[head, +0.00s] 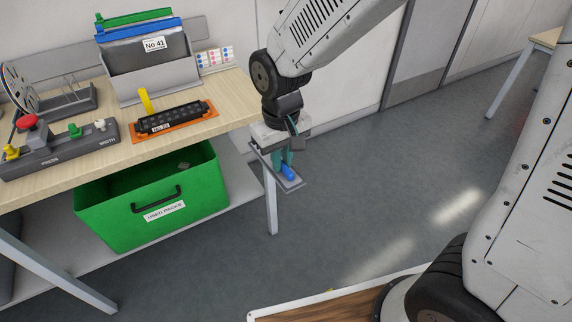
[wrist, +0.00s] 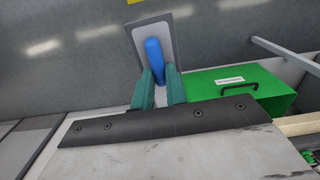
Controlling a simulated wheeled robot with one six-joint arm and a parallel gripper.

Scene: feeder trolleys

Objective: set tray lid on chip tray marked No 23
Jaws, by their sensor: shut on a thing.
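My gripper (head: 284,158) is shut on the blue handle of the tray lid (head: 292,184), a flat grey plate. It holds the lid in the air off the right end of the bench, over the floor. In the wrist view the teal fingers (wrist: 158,88) grip the blue handle, and the grey lid (wrist: 139,38) extends beyond them. The chip tray (head: 184,117), black with a row of pockets, sits on an orange base on the bench, left of my gripper. Its front label seems to read No 23, but it is small. A yellow upright piece (head: 146,100) stands at its back left.
A control box with knobs (head: 60,150) is to the left, beside a reel (head: 22,90). A green bin marked used packs (head: 110,210) sits under the bench (head: 232,95). The floor at right is clear.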

